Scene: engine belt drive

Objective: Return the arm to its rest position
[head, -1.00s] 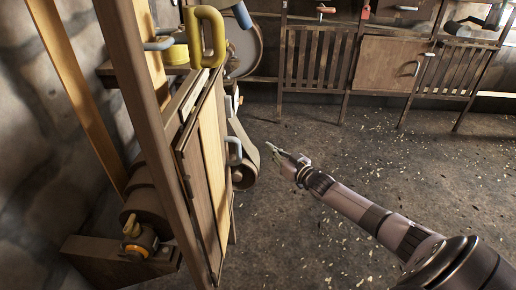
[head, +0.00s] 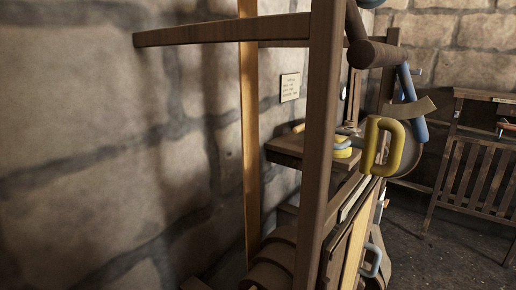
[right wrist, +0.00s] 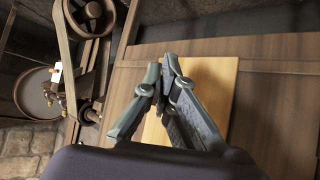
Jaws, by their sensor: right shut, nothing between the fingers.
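My right gripper (right wrist: 165,78) shows in the right wrist view, its fingertips together with nothing between them. It points toward a wooden panel with a paler board (right wrist: 208,85) behind the fingers. I cannot tell whether it touches the panel. The belt drive shows at the left of that view, with a belt (right wrist: 68,55) and round pulleys (right wrist: 38,92). In the head view the wooden frame of the machine (head: 318,130) stands in the middle, with a yellow handle (head: 382,147) on its right side. Neither of my arms shows in the head view.
A slatted wooden bench (head: 475,170) stands at the far right. Bare floor (head: 450,245) lies between the machine and the bench.

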